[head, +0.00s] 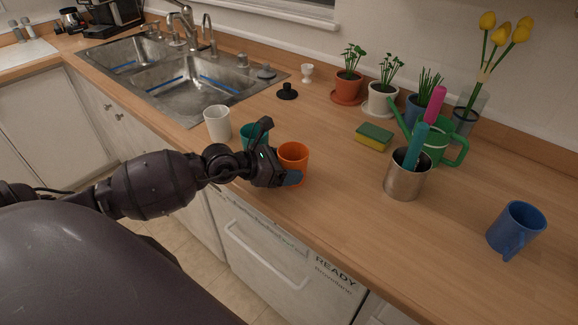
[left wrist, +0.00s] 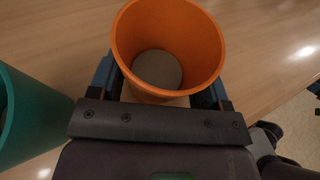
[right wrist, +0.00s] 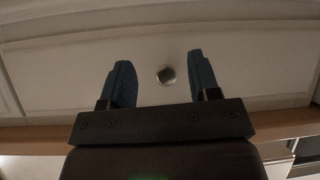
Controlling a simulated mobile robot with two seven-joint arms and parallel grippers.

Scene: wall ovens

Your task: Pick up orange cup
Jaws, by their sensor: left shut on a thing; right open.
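The orange cup (head: 294,158) stands upright near the front edge of the wooden counter in the head view. My left gripper (head: 288,178) is shut on it, and one blue fingertip shows low on its near side. In the left wrist view the orange cup (left wrist: 168,50) sits between the two blue fingers of the left gripper (left wrist: 163,82), and I look down into its empty inside. I cannot tell whether its base touches the counter. My right gripper (right wrist: 158,80) is open and empty in the right wrist view, facing a pale cabinet front with a round knob (right wrist: 166,75).
A teal cup (head: 254,136) is close beside the left gripper, also in the left wrist view (left wrist: 30,115). A white cup (head: 217,123) stands by the sink (head: 190,118). A metal canister (head: 405,180), a sponge (head: 374,137) and a blue mug (head: 516,230) are to the right. Counter between is clear.

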